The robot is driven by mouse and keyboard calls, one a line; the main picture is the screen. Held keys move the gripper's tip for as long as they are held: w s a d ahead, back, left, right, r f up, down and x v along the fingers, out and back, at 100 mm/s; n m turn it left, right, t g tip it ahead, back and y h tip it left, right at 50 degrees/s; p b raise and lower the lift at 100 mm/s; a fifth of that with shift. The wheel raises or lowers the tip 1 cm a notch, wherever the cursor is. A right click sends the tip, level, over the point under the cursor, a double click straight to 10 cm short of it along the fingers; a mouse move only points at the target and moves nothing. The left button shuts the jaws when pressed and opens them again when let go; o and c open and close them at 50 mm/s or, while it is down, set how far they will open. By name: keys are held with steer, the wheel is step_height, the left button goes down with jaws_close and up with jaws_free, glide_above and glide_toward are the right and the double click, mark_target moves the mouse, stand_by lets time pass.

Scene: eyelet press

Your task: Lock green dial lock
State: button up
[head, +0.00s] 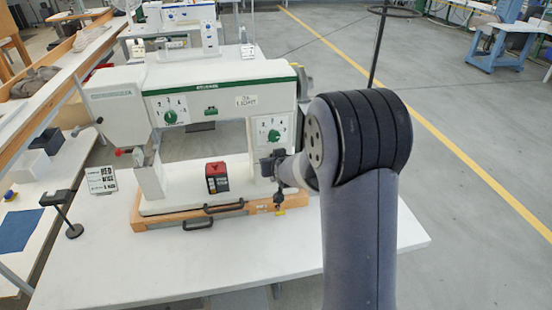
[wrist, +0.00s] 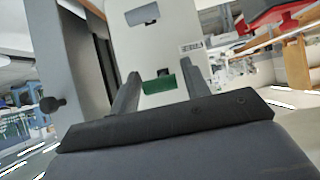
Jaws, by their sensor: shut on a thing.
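A white and green machine (head: 220,80) stands on the table. Its right column carries a white panel with a green dial (head: 274,135), and a second green dial (head: 170,117) is on its upper arm. My gripper (head: 268,165) is at the right column, just below the column's dial. In the wrist view my gripper (wrist: 160,72) has its two fingers on either side of a green piece, which I take for the green dial lock (wrist: 158,86), against a pale panel. My gripper is shut on it. In the head view my gripper hides this piece.
A black and red box (head: 217,178) stands on the machine's base. Black handles (head: 223,207) stick out at the front. A sign (head: 101,180) and a black stand (head: 74,230) are to the left. The white table's front (head: 200,270) is clear.

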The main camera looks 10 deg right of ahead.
steer(key=shift+r+g+p, duration=0.2)
steer(key=shift+g+p, duration=0.1)
steer(key=shift+g, duration=0.1)
steer(key=o, duration=0.9)
steer(key=p+v, duration=0.1)
steer(key=v, duration=0.9)
steer(key=shift+s+r, duration=0.2)
steer(key=shift+s, duration=0.1)
